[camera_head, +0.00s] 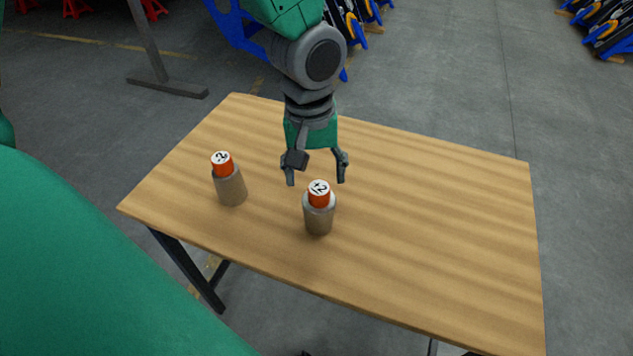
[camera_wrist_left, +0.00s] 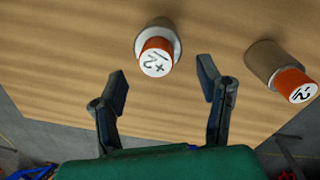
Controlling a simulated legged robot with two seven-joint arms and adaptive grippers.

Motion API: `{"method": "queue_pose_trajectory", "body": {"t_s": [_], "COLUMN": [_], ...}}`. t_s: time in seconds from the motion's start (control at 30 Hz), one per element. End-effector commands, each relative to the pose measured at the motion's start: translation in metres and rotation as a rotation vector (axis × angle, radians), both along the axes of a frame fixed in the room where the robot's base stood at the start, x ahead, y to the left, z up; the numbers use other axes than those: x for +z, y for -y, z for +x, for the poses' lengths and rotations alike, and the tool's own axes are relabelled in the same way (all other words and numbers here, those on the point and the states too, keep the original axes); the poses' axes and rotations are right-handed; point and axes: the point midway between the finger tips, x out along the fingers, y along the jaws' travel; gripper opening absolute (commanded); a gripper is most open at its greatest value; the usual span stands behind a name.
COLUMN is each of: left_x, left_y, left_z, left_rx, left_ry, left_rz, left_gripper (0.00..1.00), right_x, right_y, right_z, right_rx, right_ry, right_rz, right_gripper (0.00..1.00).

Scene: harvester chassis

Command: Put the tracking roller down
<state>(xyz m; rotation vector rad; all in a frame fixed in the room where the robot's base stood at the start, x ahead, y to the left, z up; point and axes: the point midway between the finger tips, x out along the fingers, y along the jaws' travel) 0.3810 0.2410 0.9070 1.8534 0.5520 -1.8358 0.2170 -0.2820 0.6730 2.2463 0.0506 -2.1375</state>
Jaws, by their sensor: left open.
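Two tracking rollers stand upright on the table, each a grey-brown cylinder with an orange top and a white numbered face. The roller marked +2 (camera_head: 319,214) is near the table's middle front; the roller marked -2 (camera_head: 231,186) stands to its left. My left gripper (camera_head: 317,181) is open and empty, just behind and above the +2 roller. In the left wrist view, the open fingers (camera_wrist_left: 168,83) point toward the +2 roller (camera_wrist_left: 158,50), with the -2 roller (camera_wrist_left: 277,68) off to the right. My right gripper is not in view.
The wooden table (camera_head: 430,220) is bare to the right of the rollers and behind them. Its front edge runs close in front of the +2 roller. A grey metal stand (camera_head: 165,85) is on the floor behind left. Blue racks (camera_head: 355,25) stand beyond the table.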

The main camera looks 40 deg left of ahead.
Motion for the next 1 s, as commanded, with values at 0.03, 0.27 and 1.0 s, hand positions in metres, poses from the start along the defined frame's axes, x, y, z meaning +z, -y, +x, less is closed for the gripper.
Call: {"method": "queue_pose_trajectory", "body": {"t_s": [0.03, 0.27, 1.0], "left_x": [0.015, 0.055, 0.069], "left_y": [-0.001, -0.002, -0.003], "left_z": [0.001, 0.000, -0.001], "left_rx": [0.000, 0.001, 0.000], "left_ry": [0.004, 0.002, -0.001], "left_rz": [-0.001, -0.001, 0.000], "left_gripper": [0.60, 0.60, 0.60], "right_x": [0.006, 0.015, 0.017], "right_y": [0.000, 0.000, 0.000], "right_z": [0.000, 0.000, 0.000], "right_rx": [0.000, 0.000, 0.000], "right_ry": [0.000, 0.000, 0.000], "right_rz": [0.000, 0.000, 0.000], "right_gripper": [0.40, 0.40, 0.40]}}
